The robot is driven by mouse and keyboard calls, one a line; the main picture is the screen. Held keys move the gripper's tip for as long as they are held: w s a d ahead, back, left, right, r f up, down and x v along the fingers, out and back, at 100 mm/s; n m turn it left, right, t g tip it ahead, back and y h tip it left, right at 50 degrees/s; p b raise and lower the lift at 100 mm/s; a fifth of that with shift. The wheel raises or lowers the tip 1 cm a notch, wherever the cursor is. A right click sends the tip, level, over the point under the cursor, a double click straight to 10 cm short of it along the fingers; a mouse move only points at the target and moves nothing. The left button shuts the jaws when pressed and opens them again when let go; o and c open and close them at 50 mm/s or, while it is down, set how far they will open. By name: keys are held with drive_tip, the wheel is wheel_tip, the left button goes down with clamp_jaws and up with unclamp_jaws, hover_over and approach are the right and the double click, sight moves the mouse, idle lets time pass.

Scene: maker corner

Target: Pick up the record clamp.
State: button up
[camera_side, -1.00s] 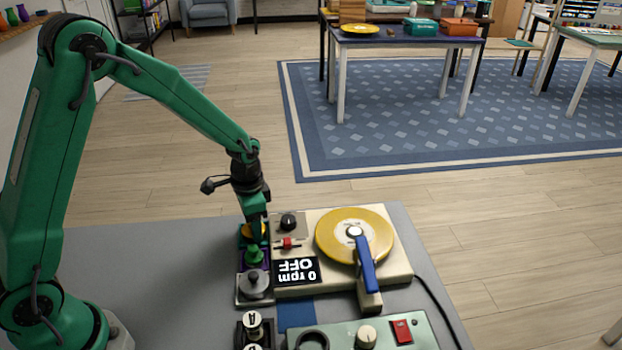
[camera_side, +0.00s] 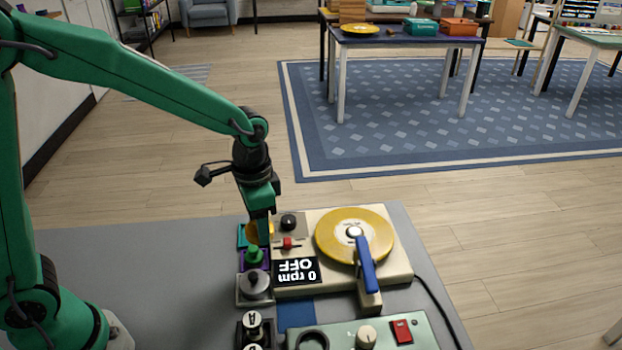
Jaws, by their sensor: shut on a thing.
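My gripper (camera_side: 264,238) points down at the left edge of the turntable. It is shut on a small yellow-orange piece (camera_side: 251,233), which shows on both sides of the fingers and is partly hidden by them. I cannot tell whether this piece is clear of the teal holder (camera_side: 241,238) around it. Just in front, a green knob-shaped piece (camera_side: 254,255) sits in a purple holder. Which of these is the record clamp is not clear from the view.
The cream turntable (camera_side: 330,280) carries a yellow record (camera_side: 345,238) and a blue tonearm (camera_side: 366,265); its display reads 0 rpm OFF. A green control box (camera_side: 380,338) and black knobs (camera_side: 253,322) lie in front. The grey table (camera_side: 150,265) is bare on the left.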

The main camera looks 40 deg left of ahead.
drive_tip(key=shift+s+d+r, duration=0.45)
drive_tip(key=shift+d+r, duration=0.1)
drive_tip(key=shift+d, duration=0.25)
drive_tip(key=w+d+n, duration=0.1)
drive_tip(key=w+d, duration=0.5)
drive_tip(key=w, duration=0.5)
drive_tip(key=n, duration=0.1)
hover_over(355, 230)
drive_tip(key=shift+f, duration=0.6)
drive_tip(key=shift+f, duration=0.2)
drive_tip(key=shift+f, duration=1.75)
drive_tip(key=shift+f, duration=0.45)
idle(1.3)
